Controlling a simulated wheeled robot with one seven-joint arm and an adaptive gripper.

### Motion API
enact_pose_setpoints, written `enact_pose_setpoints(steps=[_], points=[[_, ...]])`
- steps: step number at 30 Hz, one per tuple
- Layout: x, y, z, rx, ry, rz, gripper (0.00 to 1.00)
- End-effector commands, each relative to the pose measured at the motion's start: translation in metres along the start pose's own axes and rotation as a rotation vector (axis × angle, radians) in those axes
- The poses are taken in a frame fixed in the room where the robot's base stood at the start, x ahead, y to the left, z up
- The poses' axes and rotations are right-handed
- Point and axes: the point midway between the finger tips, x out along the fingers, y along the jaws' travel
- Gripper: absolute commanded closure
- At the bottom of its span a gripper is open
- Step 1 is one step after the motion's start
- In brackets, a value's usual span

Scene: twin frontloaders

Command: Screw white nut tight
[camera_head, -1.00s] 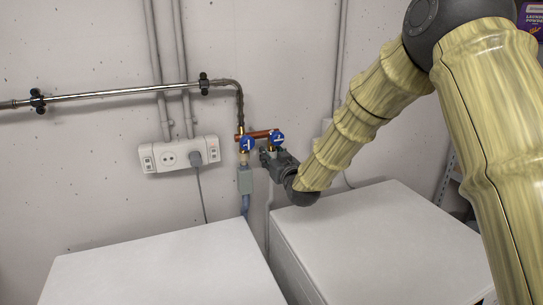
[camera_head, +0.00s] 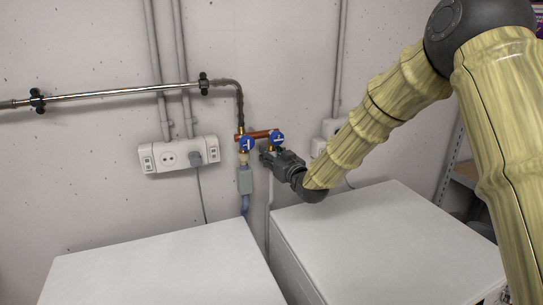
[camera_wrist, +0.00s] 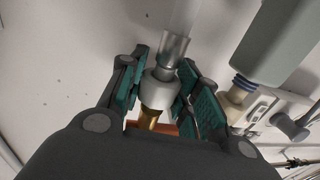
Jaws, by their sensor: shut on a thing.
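The white nut (camera_wrist: 160,92) shows pale grey-white in the wrist view, below a metal sleeve and a whitish hose (camera_wrist: 180,35). A brass fitting (camera_wrist: 148,117) meets its lower side. My gripper (camera_wrist: 160,90) is shut on the nut, with green pads on either side. In the head view my gripper (camera_head: 268,154) sits just under the right blue-handled valve (camera_head: 277,139) and hides the nut there. I cannot tell how far the nut is threaded on.
The left valve (camera_head: 246,144) stands close by, with a grey box (camera_head: 245,180) on its hose. A wall socket (camera_head: 180,155) is further left. Two white machine tops, left (camera_head: 160,268) and right (camera_head: 385,235), lie below. A copper pipe (camera_head: 258,134) joins the valves.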

Motion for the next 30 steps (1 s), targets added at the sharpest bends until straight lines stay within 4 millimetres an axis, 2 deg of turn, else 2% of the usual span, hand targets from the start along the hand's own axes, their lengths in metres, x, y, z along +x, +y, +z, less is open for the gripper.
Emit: enact_pose_setpoints(steps=[21, 30], points=[[0.0005, -0.0002, -0.0042, 0.0, 0.001, -0.322, 0.89], [-0.0004, -0.0008, -0.0012, 0.0, -0.001, -0.378, 0.89]])
